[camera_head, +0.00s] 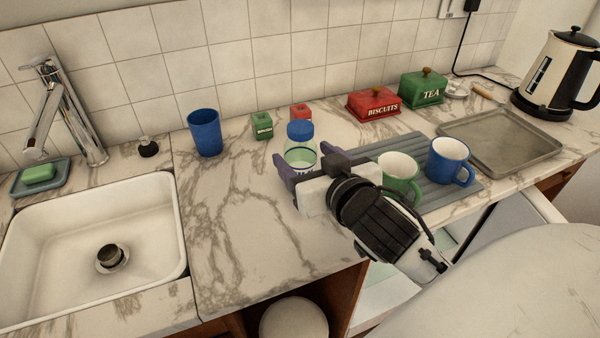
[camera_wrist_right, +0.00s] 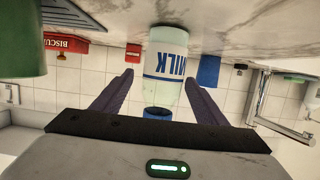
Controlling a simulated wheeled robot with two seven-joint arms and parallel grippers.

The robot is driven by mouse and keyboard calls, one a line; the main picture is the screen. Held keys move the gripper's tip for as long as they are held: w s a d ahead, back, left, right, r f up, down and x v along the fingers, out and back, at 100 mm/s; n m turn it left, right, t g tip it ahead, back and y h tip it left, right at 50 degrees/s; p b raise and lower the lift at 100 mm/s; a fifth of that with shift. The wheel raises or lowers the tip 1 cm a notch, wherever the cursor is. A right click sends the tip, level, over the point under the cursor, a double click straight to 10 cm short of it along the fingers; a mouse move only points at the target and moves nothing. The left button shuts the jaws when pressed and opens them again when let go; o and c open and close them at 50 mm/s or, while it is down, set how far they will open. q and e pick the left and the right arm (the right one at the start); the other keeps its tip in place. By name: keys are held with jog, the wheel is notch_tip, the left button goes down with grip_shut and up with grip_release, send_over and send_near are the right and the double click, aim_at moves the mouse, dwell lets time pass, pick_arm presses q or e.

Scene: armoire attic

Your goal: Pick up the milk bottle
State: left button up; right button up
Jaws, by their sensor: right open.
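The milk bottle (camera_head: 300,152) stands upright on the marble counter, pale with a blue cap. In the right wrist view, the milk bottle (camera_wrist_right: 165,65) appears upside down with its blue "MILK" label facing the camera. My right gripper (camera_head: 309,170) is open, just in front of the bottle. In the right wrist view, the purple fingers of my right gripper (camera_wrist_right: 160,80) appear on either side of the bottle, with gaps visible. The gripper hides the bottle's lower part in the head view. My left gripper is not in view.
A green mug (camera_head: 401,175) and a blue mug (camera_head: 448,160) stand on a grey ribbed mat right of the gripper. A blue cup (camera_head: 205,133), small green shaker (camera_head: 262,126) and small red shaker (camera_head: 300,113) stand behind. The sink (camera_head: 90,245) is left; the counter's front middle is clear.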

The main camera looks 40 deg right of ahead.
jog(key=shift+w, duration=0.1)
jog(key=b+x, duration=0.2)
jog(key=b, duration=0.2)
jog(key=shift+a, duration=0.1)
jog(key=w, duration=0.2)
jog(key=shift+w+d+p, duration=0.25)
jog(key=shift+p, duration=0.05)
jog(key=shift+w+d+f, duration=0.1)
jog(key=shift+w+f, duration=0.05)
jog(key=shift+w, duration=0.25)
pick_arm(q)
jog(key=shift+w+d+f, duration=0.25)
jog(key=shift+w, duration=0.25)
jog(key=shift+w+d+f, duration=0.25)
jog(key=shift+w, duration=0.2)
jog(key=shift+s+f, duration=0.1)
pick_arm(e)
jog(key=shift+c, duration=1.4)
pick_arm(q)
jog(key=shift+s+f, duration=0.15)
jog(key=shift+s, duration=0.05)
pick_arm(e)
jog(key=c, duration=1.1)
